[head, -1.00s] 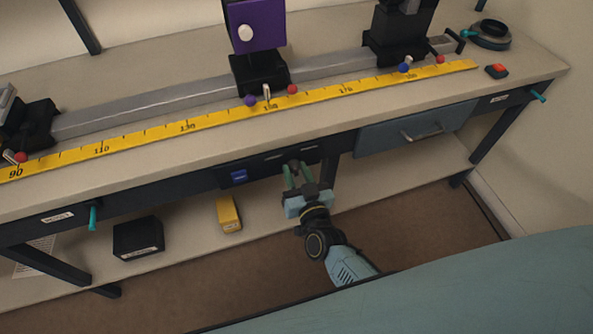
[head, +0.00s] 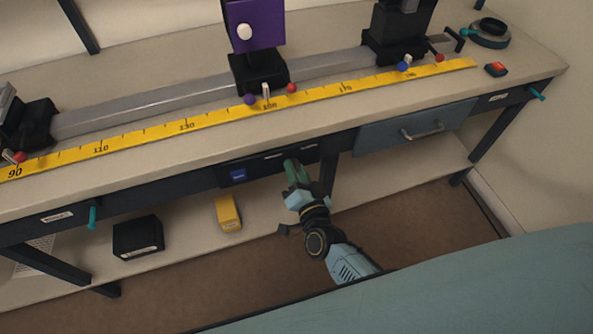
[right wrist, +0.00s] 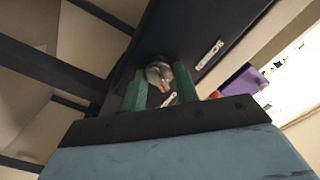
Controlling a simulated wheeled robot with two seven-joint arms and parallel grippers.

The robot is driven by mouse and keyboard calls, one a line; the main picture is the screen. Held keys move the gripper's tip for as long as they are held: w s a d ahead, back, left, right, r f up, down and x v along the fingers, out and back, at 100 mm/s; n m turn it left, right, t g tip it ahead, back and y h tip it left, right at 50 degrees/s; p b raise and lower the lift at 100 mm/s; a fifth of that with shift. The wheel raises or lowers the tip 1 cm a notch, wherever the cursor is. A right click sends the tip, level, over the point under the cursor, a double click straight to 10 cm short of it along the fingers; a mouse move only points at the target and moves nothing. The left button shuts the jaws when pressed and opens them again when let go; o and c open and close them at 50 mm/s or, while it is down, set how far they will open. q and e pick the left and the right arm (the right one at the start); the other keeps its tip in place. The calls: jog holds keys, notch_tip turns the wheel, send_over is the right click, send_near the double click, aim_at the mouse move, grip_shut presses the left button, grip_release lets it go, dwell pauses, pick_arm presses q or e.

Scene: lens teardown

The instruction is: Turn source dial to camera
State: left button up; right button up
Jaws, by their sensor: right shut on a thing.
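The source dial (right wrist: 158,74) is a round grey knob with a small reddish mark, on the dark panel (head: 258,167) under the table's front edge. My right gripper (head: 291,168) reaches up to this panel and is shut on the dial. In the right wrist view its two green fingers (right wrist: 159,92) stand on either side of the knob. In the head view the fingers hide the dial. My left gripper is not in view.
A small blue display (head: 238,175) sits on the panel. A table leg and a blue drawer (head: 415,126) are to the right. Below are a lower shelf with a black box (head: 138,237) and a yellow box (head: 228,213). A rail with a yellow ruler (head: 215,119) runs along the tabletop.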

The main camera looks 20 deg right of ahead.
dwell(0.4)
jog(key=o, duration=1)
jog(key=shift+c, duration=0.2)
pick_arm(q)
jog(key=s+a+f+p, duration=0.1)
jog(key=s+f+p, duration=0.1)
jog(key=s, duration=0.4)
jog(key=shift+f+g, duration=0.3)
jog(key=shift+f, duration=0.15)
pick_arm(e)
jog(key=s, duration=1.3)
jog(key=shift+s+d, duration=0.2)
jog(key=shift+s, duration=0.05)
